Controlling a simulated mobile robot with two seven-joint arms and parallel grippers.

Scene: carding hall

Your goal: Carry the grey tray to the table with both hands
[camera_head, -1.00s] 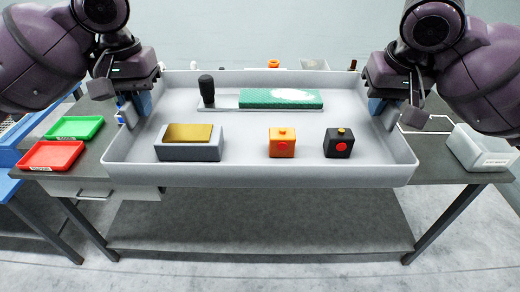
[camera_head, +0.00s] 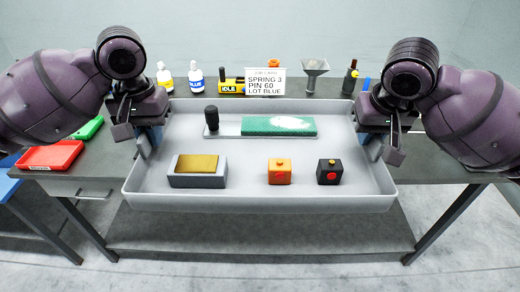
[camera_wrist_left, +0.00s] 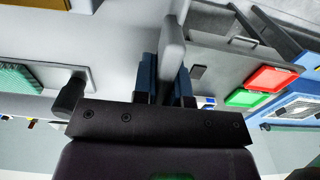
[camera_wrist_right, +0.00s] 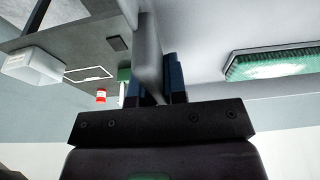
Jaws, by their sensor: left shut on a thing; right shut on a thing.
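The grey tray (camera_head: 260,203) is held level between my two grippers, in front of and over the front part of the table (camera_head: 110,165). My left gripper (camera_head: 146,141) is shut on the tray's left wall; the left wrist view shows that wall (camera_wrist_left: 172,45) between blue fingers. My right gripper (camera_head: 373,146) is shut on the right wall (camera_wrist_right: 149,45). In the tray are a grey block with a gold top (camera_head: 198,179), an orange cube (camera_head: 279,176), a black cube (camera_head: 329,176) and a green-padded board with a black knob (camera_head: 278,125). Whether the tray touches the table is hidden.
Along the table's back stand a sign card (camera_head: 265,82), white bottles (camera_head: 196,80), a yellow IDLE block (camera_head: 231,86), a funnel (camera_head: 314,72) and a dark bottle (camera_head: 350,78). Red (camera_head: 52,156) and green (camera_head: 90,127) trays lie at left. A white bin (camera_wrist_right: 35,67) shows in the right wrist view.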

